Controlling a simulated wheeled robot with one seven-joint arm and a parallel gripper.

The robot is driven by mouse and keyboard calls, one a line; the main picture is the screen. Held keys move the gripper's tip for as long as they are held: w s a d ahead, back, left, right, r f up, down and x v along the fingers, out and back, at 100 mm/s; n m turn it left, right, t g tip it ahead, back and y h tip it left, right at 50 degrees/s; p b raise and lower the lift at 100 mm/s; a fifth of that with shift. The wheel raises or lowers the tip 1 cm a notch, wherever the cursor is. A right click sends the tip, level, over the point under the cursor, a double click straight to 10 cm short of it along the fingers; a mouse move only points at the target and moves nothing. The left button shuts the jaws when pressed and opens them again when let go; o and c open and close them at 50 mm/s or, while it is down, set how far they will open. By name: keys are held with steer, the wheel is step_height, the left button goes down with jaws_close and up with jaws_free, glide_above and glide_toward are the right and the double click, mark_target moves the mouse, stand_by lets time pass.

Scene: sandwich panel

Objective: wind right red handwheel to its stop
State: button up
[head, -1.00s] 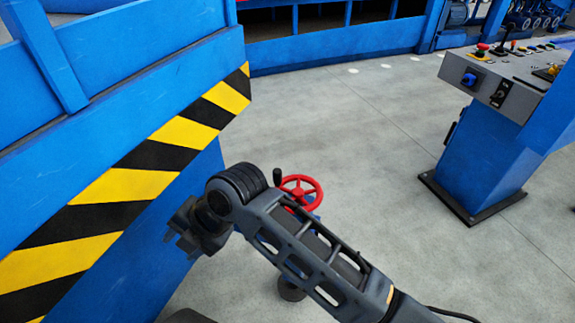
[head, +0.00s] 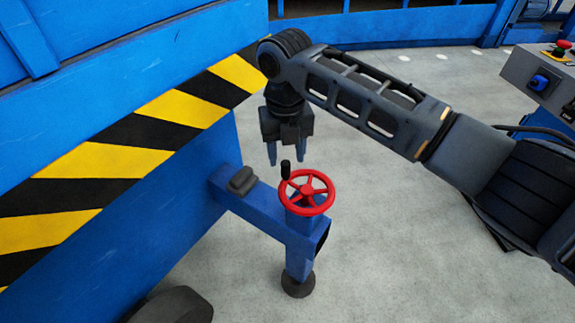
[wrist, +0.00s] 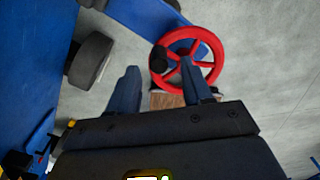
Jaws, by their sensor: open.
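The red handwheel (head: 307,192) lies flat on top of a blue bracket in the head view, with a black crank knob (head: 286,169) standing up at its upper left rim. My gripper (head: 286,158) points down just above and behind the knob, its two fingers apart. In the wrist view the handwheel (wrist: 187,60) is beyond the fingertips, with the knob (wrist: 158,60) at its left rim. My gripper (wrist: 160,75) is open there, and the knob appears between the two fingers. I cannot tell the remaining height to the knob.
The blue bracket (head: 262,210) joins the wheel to a blue machine side and has a round dark foot (head: 298,285). A yellow-and-black striped beam (head: 150,115) runs along the left. A control console (head: 545,80) stands at right.

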mark_target(286, 163)
steer(key=shift+f+b, duration=0.3)
steer(key=shift+f, duration=1.95)
jaws_close()
